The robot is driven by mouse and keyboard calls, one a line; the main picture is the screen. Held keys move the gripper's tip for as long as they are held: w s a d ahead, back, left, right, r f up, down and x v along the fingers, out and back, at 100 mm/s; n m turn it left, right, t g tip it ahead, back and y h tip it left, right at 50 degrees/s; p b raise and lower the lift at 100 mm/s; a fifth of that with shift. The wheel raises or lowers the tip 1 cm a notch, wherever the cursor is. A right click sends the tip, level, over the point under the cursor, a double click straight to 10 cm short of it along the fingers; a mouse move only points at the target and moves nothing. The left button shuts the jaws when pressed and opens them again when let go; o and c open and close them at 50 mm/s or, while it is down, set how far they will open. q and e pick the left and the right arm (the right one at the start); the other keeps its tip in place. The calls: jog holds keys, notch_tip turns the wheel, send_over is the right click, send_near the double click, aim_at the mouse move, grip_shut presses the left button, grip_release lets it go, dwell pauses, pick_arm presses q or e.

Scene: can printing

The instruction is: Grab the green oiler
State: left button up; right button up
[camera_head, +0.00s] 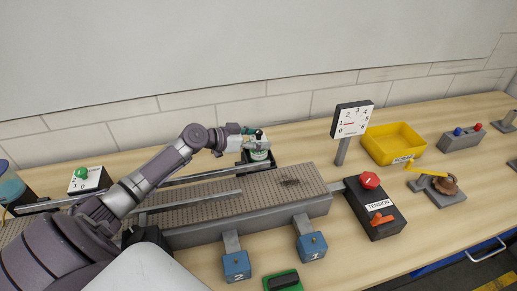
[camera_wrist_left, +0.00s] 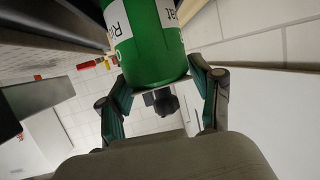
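The green oiler (camera_head: 259,154) has a white label and stands at the back of the bench, in front of or in a dark holder (camera_head: 262,166). My left gripper (camera_head: 255,137) is at its upper part in the head view. In the left wrist view the oiler (camera_wrist_left: 150,55) fills the space between the fingertips of my left gripper (camera_wrist_left: 158,78). The fingers are apart, one on each side of it, and look close to or touching its sides. Whether they press on it I cannot tell. My right gripper is not in view.
A perforated conveyor (camera_head: 215,204) runs in front of the holder. A black tension box (camera_head: 375,208) with a red knob is at the conveyor's right end. The wall is close behind.

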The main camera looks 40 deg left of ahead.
pick_arm(q)
jog(key=c, duration=0.8)
jog(key=shift+c, duration=0.3)
jog(key=shift+r, duration=0.1)
